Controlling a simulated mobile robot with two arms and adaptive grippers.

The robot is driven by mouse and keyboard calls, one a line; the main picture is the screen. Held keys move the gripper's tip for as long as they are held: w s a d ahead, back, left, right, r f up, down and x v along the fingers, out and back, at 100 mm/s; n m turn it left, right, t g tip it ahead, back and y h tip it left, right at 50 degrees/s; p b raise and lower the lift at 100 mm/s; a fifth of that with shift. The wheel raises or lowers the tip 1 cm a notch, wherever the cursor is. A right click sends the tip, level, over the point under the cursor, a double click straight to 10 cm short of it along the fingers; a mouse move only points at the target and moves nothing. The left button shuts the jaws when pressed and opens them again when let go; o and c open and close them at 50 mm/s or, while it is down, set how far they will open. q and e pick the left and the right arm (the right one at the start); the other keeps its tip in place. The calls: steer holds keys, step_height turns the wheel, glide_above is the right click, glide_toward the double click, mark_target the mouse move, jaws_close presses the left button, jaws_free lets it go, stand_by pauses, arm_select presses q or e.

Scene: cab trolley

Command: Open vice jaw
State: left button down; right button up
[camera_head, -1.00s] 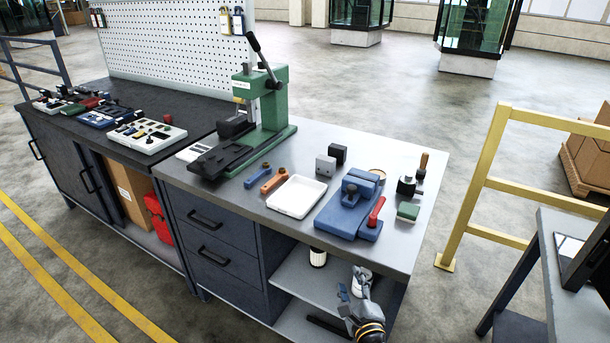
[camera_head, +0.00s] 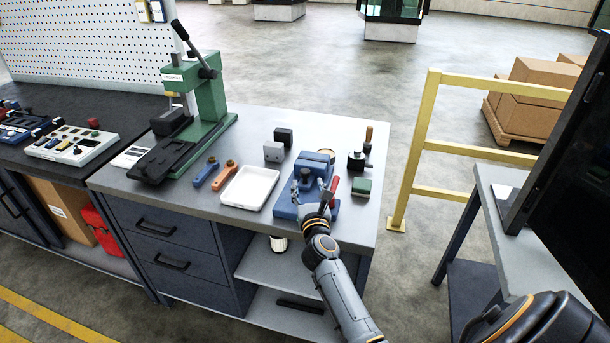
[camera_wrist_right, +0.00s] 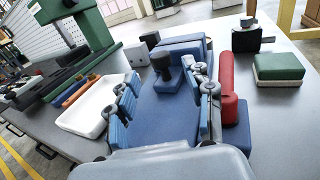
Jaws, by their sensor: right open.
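The blue vice (camera_head: 284,209) stands on the right part of the grey bench top, with a red handle (camera_head: 333,187) on its right side. In the right wrist view the vice's blue body (camera_wrist_right: 160,108) fills the middle, with a dark knob (camera_wrist_right: 162,66) standing on it and the red handle (camera_wrist_right: 227,88) at right. My right gripper (camera_head: 313,188) is over the front of the vice. Its fingers (camera_wrist_right: 162,95) are spread apart, with the knob beyond and between them, and the red handle outside the right finger. Whether the fingers touch the vice I cannot tell. My left gripper is not in view.
A white tray (camera_head: 248,188) lies left of the vice, with orange (camera_head: 225,176) and blue (camera_head: 205,172) tools beside it. A green arbor press (camera_head: 210,95) stands further left. Grey (camera_head: 273,152) and black (camera_head: 284,137) blocks are behind. A green-topped block (camera_head: 363,187) lies at right.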

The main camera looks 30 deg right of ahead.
mark_target(305, 175)
steer(key=x, duration=0.6)
steer(key=shift+b, duration=0.4)
jaws_close()
